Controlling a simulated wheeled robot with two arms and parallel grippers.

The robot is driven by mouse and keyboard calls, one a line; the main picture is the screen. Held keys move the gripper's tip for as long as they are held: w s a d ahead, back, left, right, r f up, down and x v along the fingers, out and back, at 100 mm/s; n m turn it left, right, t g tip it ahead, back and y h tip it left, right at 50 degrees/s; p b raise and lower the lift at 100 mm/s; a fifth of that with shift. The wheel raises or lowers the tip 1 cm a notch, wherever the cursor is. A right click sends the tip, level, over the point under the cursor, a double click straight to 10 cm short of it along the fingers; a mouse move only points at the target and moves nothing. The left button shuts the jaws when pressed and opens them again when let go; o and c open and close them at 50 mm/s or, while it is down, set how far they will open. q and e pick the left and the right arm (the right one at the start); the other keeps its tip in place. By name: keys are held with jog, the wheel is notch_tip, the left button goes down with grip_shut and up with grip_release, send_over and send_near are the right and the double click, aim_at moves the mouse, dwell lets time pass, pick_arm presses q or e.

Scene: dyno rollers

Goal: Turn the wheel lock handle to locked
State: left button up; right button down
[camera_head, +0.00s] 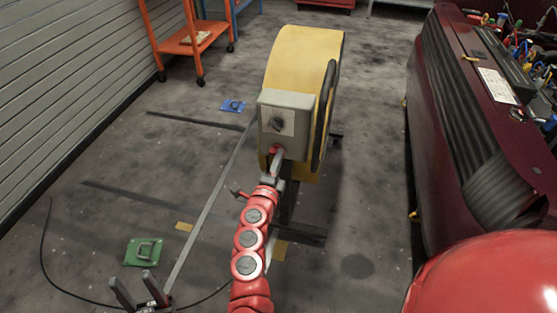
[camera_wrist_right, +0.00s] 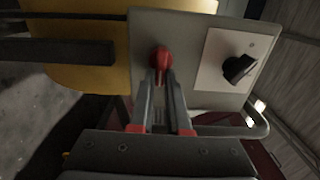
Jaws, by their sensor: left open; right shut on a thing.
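A grey control box (camera_head: 287,101) is mounted on a yellow wheel housing (camera_head: 300,55). The red wheel lock handle (camera_head: 276,149) sits low on the box face. In the right wrist view the red handle (camera_wrist_right: 161,55) is between the tips of my right gripper (camera_wrist_right: 160,88), which is shut on it. My right gripper (camera_head: 274,166) also shows in the head view, touching the box's lower area. No lock marking is readable. My left gripper (camera_head: 138,290) is open and empty, low at the left, far from the box.
A black rotary knob (camera_wrist_right: 238,68) on a pale plate is beside the handle. A dark red machine (camera_head: 470,130) stands at the right. A green floor plate (camera_head: 143,252) and a blue one (camera_head: 233,106) lie left. An orange cart (camera_head: 190,40) stands at the back left.

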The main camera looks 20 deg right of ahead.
jog(key=shift+f, duration=0.1)
jog(key=c, duration=0.9)
grip_release()
jog(key=shift+s, duration=0.1)
jog(key=p+v, duration=0.3)
jog(key=v, duration=1.4)
jog(key=shift+s+a, duration=0.1)
jog(key=shift+a, duration=0.05)
